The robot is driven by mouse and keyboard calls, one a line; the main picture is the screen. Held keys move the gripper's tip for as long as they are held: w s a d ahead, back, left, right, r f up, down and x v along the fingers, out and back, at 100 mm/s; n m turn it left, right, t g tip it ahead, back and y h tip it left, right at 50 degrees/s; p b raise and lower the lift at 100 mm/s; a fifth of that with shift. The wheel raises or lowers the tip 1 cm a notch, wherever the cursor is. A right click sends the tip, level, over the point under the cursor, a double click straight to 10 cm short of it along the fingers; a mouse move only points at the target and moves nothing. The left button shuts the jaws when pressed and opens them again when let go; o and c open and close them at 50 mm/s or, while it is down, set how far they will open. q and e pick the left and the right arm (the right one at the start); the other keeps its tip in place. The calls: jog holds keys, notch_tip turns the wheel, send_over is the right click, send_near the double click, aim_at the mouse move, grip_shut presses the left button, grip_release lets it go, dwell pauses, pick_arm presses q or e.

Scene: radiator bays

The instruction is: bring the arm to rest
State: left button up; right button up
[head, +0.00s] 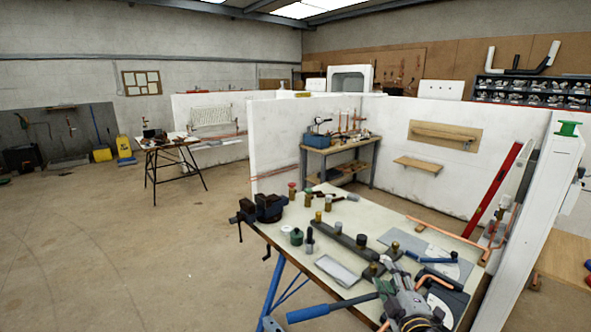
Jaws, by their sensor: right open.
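My right gripper (396,284) comes in at the bottom right, over the near edge of the workbench (375,212). Its jaws are open, and I see nothing held between them. The gripper overlaps tools on the bench in the picture, so I cannot tell whether it touches them. A blue-handled tool (330,308) lies just left of it, and a bent copper piece (434,280) shows just right of it. My left gripper is not in view.
A vise (264,208) sits at the bench's left corner. Brass fittings, a grey plate (338,270) and a copper pipe (445,236) lie on the bench. A white partition (528,200) stands close on the right. The floor at left (110,250) is clear.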

jog(key=s+a+f+m+g, duration=0.1)
jog(key=s+f+m+g, duration=0.55)
jog(key=s+f, duration=0.5)
jog(key=s+a+f+m+g, duration=0.2)
jog(key=s+f+m+g, duration=0.5)
jog(key=s, duration=0.7)
notch_tip(320, 180, down, 33)
jog(key=s+n+g, duration=0.2)
jog(key=s+d+f, duration=0.2)
jog(key=s+f, duration=0.8)
jog(key=s, duration=0.1)
jog(key=s+d+f, duration=0.3)
jog(key=s+f, duration=0.7)
jog(key=s, duration=0.1)
jog(key=shift+s+f+g, duration=0.2)
jog(key=shift+f+g, duration=0.1)
jog(key=shift+g, duration=0.15)
dwell(0.4)
